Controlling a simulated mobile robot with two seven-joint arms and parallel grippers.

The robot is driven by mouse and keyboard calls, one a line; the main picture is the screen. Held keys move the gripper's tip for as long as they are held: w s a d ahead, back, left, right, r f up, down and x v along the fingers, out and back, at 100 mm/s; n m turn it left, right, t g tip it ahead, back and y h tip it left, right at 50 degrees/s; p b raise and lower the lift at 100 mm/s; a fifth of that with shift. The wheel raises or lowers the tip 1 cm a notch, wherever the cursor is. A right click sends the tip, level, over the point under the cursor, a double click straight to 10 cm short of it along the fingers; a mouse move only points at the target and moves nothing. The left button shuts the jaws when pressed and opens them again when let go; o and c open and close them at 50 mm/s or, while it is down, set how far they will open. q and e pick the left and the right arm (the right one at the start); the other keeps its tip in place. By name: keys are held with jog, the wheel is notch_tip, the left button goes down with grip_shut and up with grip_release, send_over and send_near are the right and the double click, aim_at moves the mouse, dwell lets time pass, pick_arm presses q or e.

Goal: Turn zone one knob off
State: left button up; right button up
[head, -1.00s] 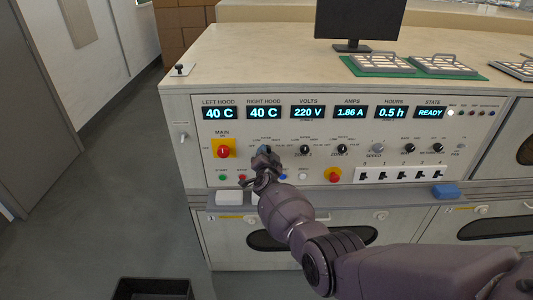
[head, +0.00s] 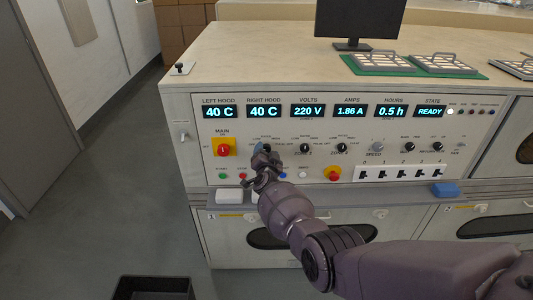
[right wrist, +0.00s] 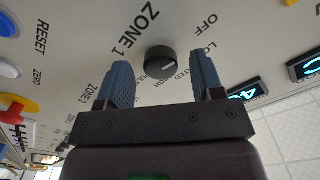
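The zone 1 knob (right wrist: 160,61) is a small dark round knob on the panel, beside the printed "ZONE 1" label in the right wrist view. A short pale mark shows on its face; the setting it marks is hard to tell. "OFF" is printed to its upper right. My right gripper (right wrist: 160,72) is open, with its blue fingers on either side of the knob and visible gaps to both. In the head view my right gripper (head: 263,155) is in front of the panel and hides this knob. My left gripper is not in view.
The zone 2 knob (head: 305,148) and zone 3 knob (head: 342,148) are close to the right. The red main switch (head: 223,149) on its yellow plate is to the left. Several small buttons and a red stop button (head: 333,173) sit below. Displays (head: 307,111) run above.

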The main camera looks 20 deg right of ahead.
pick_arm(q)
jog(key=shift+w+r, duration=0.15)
pick_arm(e)
jog(key=shift+s+a+r+p, duration=0.15)
jog(key=shift+s+p, duration=0.3)
jog(key=shift+p, duration=0.15)
pick_arm(q)
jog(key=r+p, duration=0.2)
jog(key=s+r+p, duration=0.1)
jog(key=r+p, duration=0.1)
jog(key=p, duration=0.1)
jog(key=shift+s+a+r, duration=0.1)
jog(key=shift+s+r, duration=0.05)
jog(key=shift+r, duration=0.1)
pick_arm(e)
jog(key=v, duration=0.9)
jog(key=shift+s, duration=0.4)
jog(key=shift+a, duration=0.1)
